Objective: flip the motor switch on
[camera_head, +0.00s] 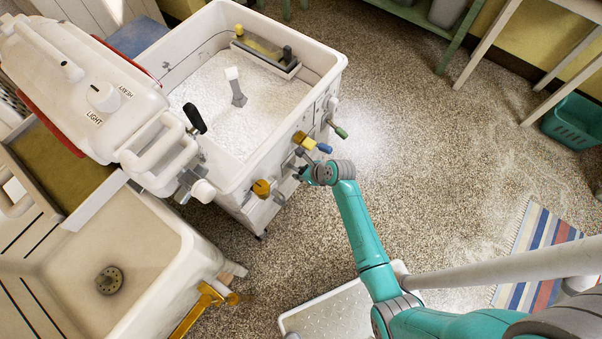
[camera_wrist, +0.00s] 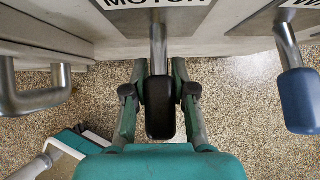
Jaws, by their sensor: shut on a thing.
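The motor switch (camera_wrist: 160,110) is a metal lever with a black grip, hanging below a white MOTOR label (camera_wrist: 150,3) on the washer's side panel. The lever points down in the wrist view. My gripper (camera_wrist: 159,78) is shut on the motor switch, with one finger on each side of it. In the head view my gripper (camera_head: 303,172) is at the front side of the white washer tub (camera_head: 325,85), and it hides the motor switch there.
A blue-gripped lever (camera_wrist: 300,100) hangs right of the motor switch, and a bare metal handle (camera_wrist: 35,95) is at left. A green-gripped lever (camera_head: 339,131) and a brass valve (camera_head: 262,188) are on the same side. The speckled floor at right is mostly clear.

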